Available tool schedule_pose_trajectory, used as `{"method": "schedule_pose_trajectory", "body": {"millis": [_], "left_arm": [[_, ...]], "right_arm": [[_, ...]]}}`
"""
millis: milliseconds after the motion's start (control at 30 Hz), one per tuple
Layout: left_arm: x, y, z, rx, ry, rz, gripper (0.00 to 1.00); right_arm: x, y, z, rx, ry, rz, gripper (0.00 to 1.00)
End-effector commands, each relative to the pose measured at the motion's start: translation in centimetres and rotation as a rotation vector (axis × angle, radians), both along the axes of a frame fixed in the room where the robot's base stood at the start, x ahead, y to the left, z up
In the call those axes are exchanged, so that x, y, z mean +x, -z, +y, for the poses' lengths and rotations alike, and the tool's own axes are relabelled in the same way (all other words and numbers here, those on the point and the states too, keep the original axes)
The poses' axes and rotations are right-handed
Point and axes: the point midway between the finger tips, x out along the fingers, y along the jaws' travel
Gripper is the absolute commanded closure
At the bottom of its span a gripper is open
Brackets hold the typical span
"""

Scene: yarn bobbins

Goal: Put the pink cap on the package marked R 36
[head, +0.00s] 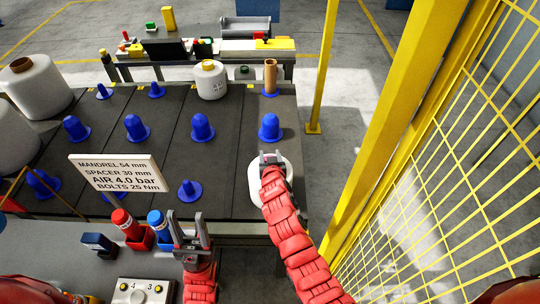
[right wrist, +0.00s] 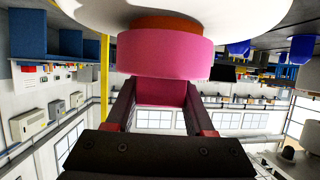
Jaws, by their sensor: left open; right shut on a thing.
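My right gripper (head: 270,160) is over a white yarn package (head: 256,192) at the right of the dark table. It is shut on the pink cap (right wrist: 165,52), which fills the middle of the upside-down right wrist view. There the cap lies against or very close to the orange-brown core (right wrist: 166,21) of the white package (right wrist: 250,12); I cannot tell whether it is seated. In the head view the gripper and arm hide the cap. No R 36 mark is readable on this package. My left gripper (head: 190,240) is open and empty near the front edge.
Blue pegs (head: 270,128) stand on the table, one with a brown tube (head: 270,76). Other white packages stand at the back (head: 211,82) and left (head: 38,85). A sign (head: 118,173), red bottle (head: 122,219) and blue bottle (head: 157,219) are front left. A yellow fence (head: 450,150) borders the right.

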Motion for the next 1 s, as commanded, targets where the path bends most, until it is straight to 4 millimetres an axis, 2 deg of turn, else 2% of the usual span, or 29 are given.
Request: {"method": "schedule_pose_trajectory", "body": {"millis": [133, 167, 333, 733, 867, 1000], "left_arm": [[0.0, 0.4, 0.0, 0.000, 0.000, 0.000, 0.50], [0.0, 0.3, 0.0, 0.000, 0.000, 0.000, 0.50], [0.0, 0.3, 0.0, 0.000, 0.000, 0.000, 0.50], [0.0, 0.1, 0.0, 0.000, 0.000, 0.000, 0.50], [0.0, -0.4, 0.0, 0.000, 0.000, 0.000, 0.50], [0.0, -1.0, 0.0, 0.000, 0.000, 0.000, 0.50]], "right_arm": [[0.0, 0.4, 0.0, 0.000, 0.000, 0.000, 1.00], [0.0, 0.3, 0.0, 0.000, 0.000, 0.000, 0.43], [0.0, 0.2, 0.0, 0.000, 0.000, 0.000, 0.12], [-0.5, 0.1, 0.0, -0.001, 0.000, 0.001, 0.11], [-1.9, -0.8, -0.1, 0.000, -0.001, -0.001, 0.11], [-4.4, -1.7, -0.3, 0.000, -0.002, -0.002, 0.11]]}}
